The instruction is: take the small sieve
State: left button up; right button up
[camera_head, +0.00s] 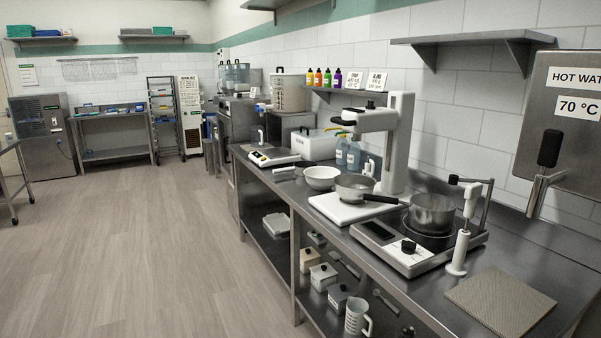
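A small, shallow round utensil with a short handle (304,167) lies on the steel counter behind and left of a white bowl (321,178). It may be the small sieve, but it is too small to see any mesh. A metal saucepan with a black handle (354,187) sits on the white base of a stand mixer-like machine (395,145). Neither of my grippers shows in the head view.
The steel counter (400,285) runs along the right wall. A cooktop (385,237) with a steel pot (432,212), a white upright tool (462,245) and a grey mat (500,302) stand nearer. A scale (272,155) is farther back. The floor (150,250) at left is clear.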

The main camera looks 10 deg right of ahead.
aim_at(296, 170)
jog(key=i+j+u, duration=0.3)
jog(key=i, duration=0.7)
jog(key=i+u, duration=0.3)
jog(key=i, duration=0.7)
